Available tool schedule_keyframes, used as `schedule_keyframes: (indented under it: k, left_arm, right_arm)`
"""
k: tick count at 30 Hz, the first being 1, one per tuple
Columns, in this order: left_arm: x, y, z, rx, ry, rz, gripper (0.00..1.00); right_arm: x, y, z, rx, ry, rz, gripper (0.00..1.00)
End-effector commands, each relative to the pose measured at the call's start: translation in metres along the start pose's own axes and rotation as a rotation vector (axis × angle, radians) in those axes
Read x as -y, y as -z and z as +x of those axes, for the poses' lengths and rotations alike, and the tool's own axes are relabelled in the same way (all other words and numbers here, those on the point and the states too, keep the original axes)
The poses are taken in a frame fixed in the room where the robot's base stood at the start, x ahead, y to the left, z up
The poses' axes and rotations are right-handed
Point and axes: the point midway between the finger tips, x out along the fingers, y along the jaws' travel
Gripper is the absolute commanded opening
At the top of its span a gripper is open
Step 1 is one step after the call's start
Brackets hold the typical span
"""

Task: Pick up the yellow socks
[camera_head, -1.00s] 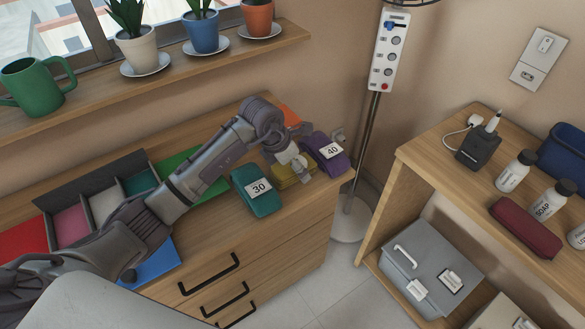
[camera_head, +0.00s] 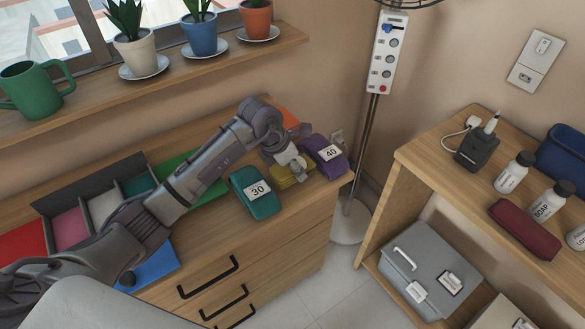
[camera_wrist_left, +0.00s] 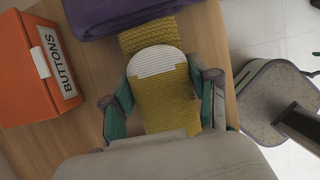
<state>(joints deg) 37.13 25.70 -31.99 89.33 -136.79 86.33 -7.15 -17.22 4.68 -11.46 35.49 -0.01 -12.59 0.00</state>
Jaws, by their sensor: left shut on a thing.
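The yellow socks (camera_head: 292,177) lie folded on the wooden dresser top, between a teal folded bundle tagged 30 (camera_head: 256,191) and a purple one tagged 40 (camera_head: 326,157). My left gripper (camera_head: 287,162) reaches down over them from the left and is shut on them. In the left wrist view the yellow knit socks (camera_wrist_left: 168,105), with a white label band, sit between the two fingers of my left gripper (camera_wrist_left: 160,88). The socks appear to rest on the dresser still. My arm hides part of them in the head view. My right gripper is not in view.
An orange box marked BUTTONS (camera_wrist_left: 40,70) stands close left of the socks in the wrist view. The dresser edge is near on the right. A fan pole (camera_head: 362,150) rises beyond it. A shelf with plants (camera_head: 205,62) hangs above.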

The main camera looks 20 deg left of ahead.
Motion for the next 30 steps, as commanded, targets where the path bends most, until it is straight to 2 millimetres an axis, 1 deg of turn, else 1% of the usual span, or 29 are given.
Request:
schedule_keyframes:
  k: [5,7,15,21,25,30]
  left_arm:
    - [-0.001,-0.009,-0.021,0.004,-0.004,0.002,0.2]
    - [-0.001,-0.015,-0.034,0.004,-0.005,0.003,0.2]
    - [0.057,-0.044,-0.059,0.005,0.0,0.006,0.2]
    - [0.092,-0.061,-0.075,0.003,0.0,0.005,0.2]
    - [0.105,-0.067,-0.081,0.001,0.0,0.002,0.2]
    - [0.112,-0.07,-0.084,0.0,0.0,0.001,0.2]
  right_arm:
    - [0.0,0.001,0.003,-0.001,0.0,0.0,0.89]
    - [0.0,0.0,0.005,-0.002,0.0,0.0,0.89]
    - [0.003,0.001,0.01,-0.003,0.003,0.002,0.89]
    - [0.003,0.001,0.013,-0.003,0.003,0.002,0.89]
    - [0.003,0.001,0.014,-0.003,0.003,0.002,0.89]
    - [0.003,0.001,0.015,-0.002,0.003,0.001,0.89]
